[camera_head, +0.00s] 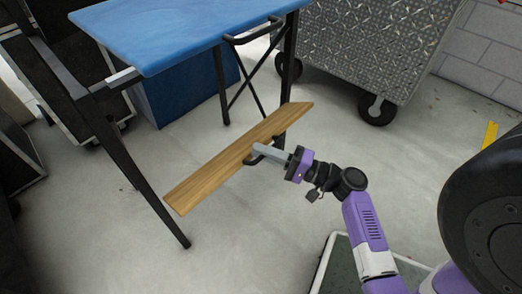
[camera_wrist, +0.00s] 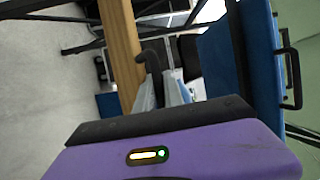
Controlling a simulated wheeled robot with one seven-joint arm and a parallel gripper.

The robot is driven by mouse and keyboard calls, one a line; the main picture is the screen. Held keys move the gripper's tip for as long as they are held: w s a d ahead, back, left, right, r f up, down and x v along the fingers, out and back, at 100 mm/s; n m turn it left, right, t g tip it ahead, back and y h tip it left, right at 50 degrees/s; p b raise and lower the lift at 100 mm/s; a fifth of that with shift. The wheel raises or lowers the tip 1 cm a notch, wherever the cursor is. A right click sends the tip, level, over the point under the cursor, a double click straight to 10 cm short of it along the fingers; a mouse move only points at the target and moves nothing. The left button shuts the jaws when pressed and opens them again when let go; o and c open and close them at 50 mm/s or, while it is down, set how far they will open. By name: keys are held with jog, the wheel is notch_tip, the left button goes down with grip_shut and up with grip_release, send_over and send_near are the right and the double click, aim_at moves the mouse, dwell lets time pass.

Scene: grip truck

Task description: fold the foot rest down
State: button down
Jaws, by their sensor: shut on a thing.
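The foot rest (camera_head: 215,170) is a long wooden board in the middle of the head view, tilted between the black legs of a blue-topped table (camera_head: 190,30). It also shows in the wrist view (camera_wrist: 121,48) as an upright plank. A dark handle (camera_wrist: 151,58) sits at the board's edge; part of it shows in the head view (camera_head: 253,160). My gripper (camera_head: 262,152) is at the board's near edge with its fingers shut on this handle. In the wrist view the fingers (camera_wrist: 162,92) close around the handle's end. The exact contact is partly hidden.
A diamond-plate metal cart (camera_head: 365,40) on black wheels stands at the back right. A blue box (camera_head: 185,85) is behind the table. Dark cases stand at the left. A green-topped platform (camera_head: 345,265) lies at the bottom. The grey floor between is clear.

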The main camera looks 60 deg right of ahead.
jog(key=shift+s+r, duration=0.15)
jog(key=shift+s, duration=0.1)
dwell(0.6)
jog(key=c, duration=1.7)
grip_release()
jog(key=shift+f, duration=0.25)
jog(key=s+d+f, duration=0.1)
jog(key=s+f, duration=0.1)
jog(key=s, duration=0.3)
jog(key=s+f, duration=0.3)
jog(key=s, duration=0.1)
jog(key=s+d+f, duration=0.1)
jog(key=s+f, duration=0.1)
jog(key=s, duration=0.3)
jog(key=shift+s+d+f, duration=0.2)
jog(key=shift+s+d, duration=0.15)
